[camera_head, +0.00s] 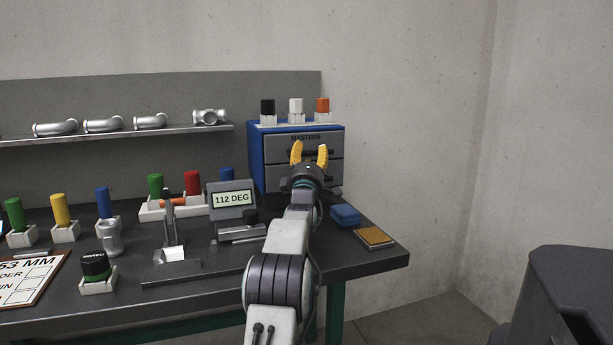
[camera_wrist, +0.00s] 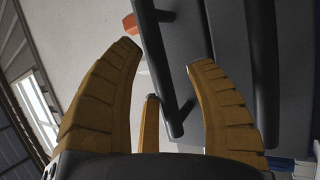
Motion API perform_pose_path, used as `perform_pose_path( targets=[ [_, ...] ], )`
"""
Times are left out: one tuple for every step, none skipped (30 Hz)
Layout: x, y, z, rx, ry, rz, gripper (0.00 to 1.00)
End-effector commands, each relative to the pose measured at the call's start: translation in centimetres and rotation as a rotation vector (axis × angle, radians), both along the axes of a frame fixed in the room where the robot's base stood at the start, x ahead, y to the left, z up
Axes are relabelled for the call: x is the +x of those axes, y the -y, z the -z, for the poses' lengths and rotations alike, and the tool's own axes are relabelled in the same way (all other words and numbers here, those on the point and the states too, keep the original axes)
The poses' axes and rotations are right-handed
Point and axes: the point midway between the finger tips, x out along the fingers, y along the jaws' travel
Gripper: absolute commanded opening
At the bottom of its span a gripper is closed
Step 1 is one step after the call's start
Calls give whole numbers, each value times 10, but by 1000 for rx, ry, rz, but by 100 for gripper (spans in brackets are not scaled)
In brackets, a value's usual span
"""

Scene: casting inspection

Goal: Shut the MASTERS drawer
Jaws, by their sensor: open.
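The MASTERS drawer (camera_head: 277,146) is the upper grey drawer of a blue cabinet (camera_head: 256,157) at the back right of the bench. Its front looks nearly level with the lower drawer's; I cannot tell how far it stands out. My gripper (camera_head: 310,146) is raised in front of it, fingers spread, covering part of the front. In the wrist view the yellow fingers are open and empty. The dark bar handle (camera_wrist: 154,55) of the upper drawer shows between and beyond the fingertips. I cannot tell whether any finger touches it.
The lower drawer's handle (camera_wrist: 262,75) shows at right in the wrist view. Black, white and orange (camera_head: 322,105) cylinders stand on the cabinet. A grey display (camera_head: 232,199), a blue block (camera_head: 345,214) and a tan pad (camera_head: 374,237) lie near my arm.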

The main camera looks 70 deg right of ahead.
Motion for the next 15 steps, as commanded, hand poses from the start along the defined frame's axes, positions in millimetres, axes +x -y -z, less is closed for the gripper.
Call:
perform_pose_path(
  targets=[
    [-1, -4, 1, 1, 0, 0, 50],
    [-1, -6, 3, 2, -1, 0, 50],
    [-2, -9, 4, 1, 0, 0, 50],
    [-2, -11, 5, 1, 0, 0, 50],
    [-3, -14, 6, 2, -1, 0, 50],
    [-4, -18, 7, 1, 0, 0, 50],
    [-4, -20, 9, 2, -1, 0, 50],
    [-5, -23, 10, 1, 0, 0, 50],
    [-5, -27, 12, 2, -1, 0, 50],
    [-6, -29, 13, 2, -1, 0, 50],
    [-7, -32, 15, 2, -1, 0, 50],
    [-7, -36, 16, 1, 0, 0, 50],
    [-8, -39, 18, 2, -1, 0, 50],
    [-9, -42, 19, 3, -1, 0, 50],
    [-9, -47, 21, 2, -1, 0, 50]
  ],
)
